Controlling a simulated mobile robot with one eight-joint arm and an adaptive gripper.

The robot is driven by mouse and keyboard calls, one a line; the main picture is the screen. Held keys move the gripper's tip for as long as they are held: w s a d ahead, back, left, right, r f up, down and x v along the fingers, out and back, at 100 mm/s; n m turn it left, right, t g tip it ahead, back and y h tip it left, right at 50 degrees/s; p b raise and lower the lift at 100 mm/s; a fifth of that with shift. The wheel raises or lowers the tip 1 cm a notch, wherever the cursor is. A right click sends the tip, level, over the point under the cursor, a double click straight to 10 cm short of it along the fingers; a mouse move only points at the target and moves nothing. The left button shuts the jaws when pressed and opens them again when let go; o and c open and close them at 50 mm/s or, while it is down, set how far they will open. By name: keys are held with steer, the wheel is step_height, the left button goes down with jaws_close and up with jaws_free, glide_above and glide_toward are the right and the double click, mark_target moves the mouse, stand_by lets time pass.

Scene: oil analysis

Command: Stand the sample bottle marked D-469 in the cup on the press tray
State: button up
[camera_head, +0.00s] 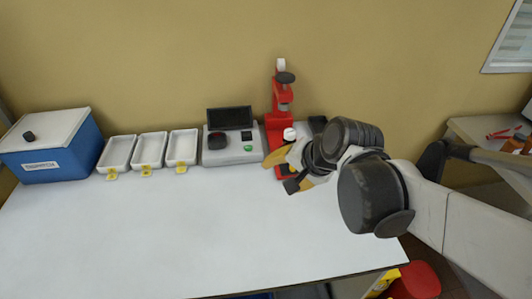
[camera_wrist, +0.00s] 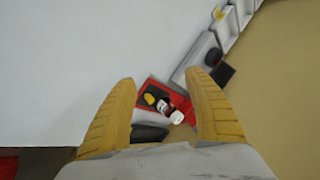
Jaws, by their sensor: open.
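My gripper (camera_head: 287,171) is open in front of the red press (camera_head: 279,100). Its two yellow fingers also show in the wrist view (camera_wrist: 158,80), apart, with nothing gripped between them. A white-capped sample bottle (camera_wrist: 176,117) with a dark body is at the red press tray (camera_wrist: 151,88), beyond the fingertips. Its white cap also shows in the head view (camera_head: 289,133). I cannot read a marking on it, and I cannot tell whether it stands in the cup. A small yellow patch shows beside it. My gripper and arm hide part of the press base.
A grey instrument (camera_head: 231,146) with a dark screen stands left of the press. Three white trays (camera_head: 149,149) with yellow tags and a blue box (camera_head: 52,158) stand farther left. The white table (camera_head: 170,245) is clear in front. A red bin (camera_head: 417,280) is below right.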

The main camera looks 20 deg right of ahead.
steer(key=s+a+r+n+h, duration=0.1)
steer(key=s+n+h, duration=0.1)
steer(key=s+n, duration=0.5)
steer(key=shift+a+r+n, duration=0.25)
steer(key=shift+r+n, duration=0.1)
steer(key=shift+n, duration=1.05)
